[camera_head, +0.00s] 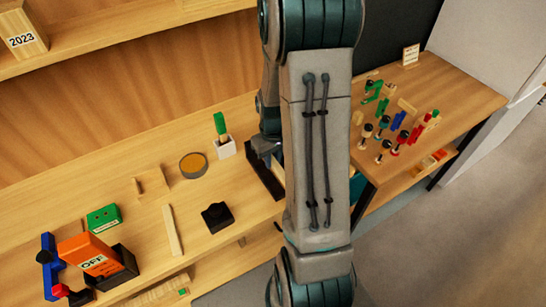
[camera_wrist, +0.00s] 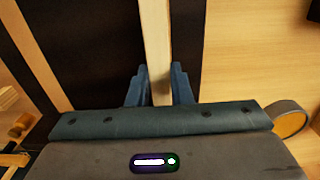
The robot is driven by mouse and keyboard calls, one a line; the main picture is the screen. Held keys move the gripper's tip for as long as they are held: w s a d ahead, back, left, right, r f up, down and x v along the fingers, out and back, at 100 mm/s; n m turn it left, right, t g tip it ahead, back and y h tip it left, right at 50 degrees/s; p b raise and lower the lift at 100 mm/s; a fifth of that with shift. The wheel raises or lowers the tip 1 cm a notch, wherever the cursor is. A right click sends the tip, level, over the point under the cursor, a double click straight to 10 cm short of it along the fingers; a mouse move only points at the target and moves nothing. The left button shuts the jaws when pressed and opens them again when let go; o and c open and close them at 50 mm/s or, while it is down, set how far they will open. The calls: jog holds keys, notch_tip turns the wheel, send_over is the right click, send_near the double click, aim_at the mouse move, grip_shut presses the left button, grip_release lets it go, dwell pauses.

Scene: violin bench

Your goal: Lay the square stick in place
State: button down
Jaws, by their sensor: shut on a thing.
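The square stick (camera_wrist: 155,45) is a pale wooden bar between the two fingers of my gripper (camera_wrist: 159,88) in the wrist view. The gripper is shut on it, and the stick runs away from the fingers to the top edge of that view. Behind the stick is a dark surface (camera_wrist: 95,55). In the head view my gripper (camera_head: 264,147) is partly hidden by my arm, above a dark tray-like thing (camera_head: 262,168) on the bench. I cannot make out the held stick there, nor tell whether it touches the dark surface.
A round tin (camera_head: 193,165) with an orange top and a white holder (camera_head: 225,148) stand left of my gripper. A pale strip (camera_head: 172,230), black block (camera_head: 217,216), green box (camera_head: 104,218) and orange box (camera_head: 88,254) lie further left. Several small coloured pieces stand on the right bench (camera_head: 455,95).

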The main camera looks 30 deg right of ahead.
aim_at(273, 161)
jog(key=shift+f, duration=0.2)
jog(key=shift+f, duration=0.15)
jog(key=c, duration=1.3)
grip_release()
jog(key=shift+r, duration=0.2)
notch_tip(273, 161, up, 12)
jog(key=s+a+r+t, duration=0.3)
jog(key=s+a+r, duration=0.5)
jog(key=s+a, duration=0.4)
jog(key=shift+s+b, duration=0.3)
jog(key=shift+s, duration=0.1)
